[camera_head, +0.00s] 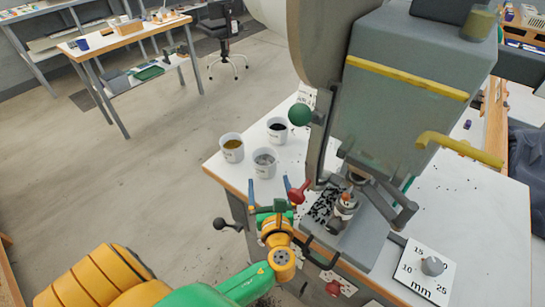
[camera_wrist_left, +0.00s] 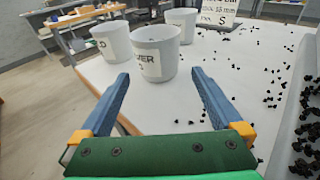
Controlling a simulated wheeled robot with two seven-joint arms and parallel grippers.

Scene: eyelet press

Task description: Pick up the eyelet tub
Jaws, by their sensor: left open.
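Three white tubs stand near the table's left corner: one with brass-coloured contents (camera_head: 233,152), one with grey contents (camera_head: 265,165), one with dark contents (camera_head: 277,131). I cannot tell for certain which is the eyelet tub. My left gripper (camera_head: 269,181) is open and empty, short of the grey-filled tub. In the left wrist view this tub (camera_wrist_left: 155,57) stands ahead, between the blue fingers (camera_wrist_left: 161,75) in the picture; its label is only partly readable. The brass-filled tub (camera_wrist_left: 114,42) is to its left and the dark-filled tub (camera_wrist_left: 180,25) behind. My right gripper is out of view.
A sign (camera_wrist_left: 217,12) stands behind the tubs.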

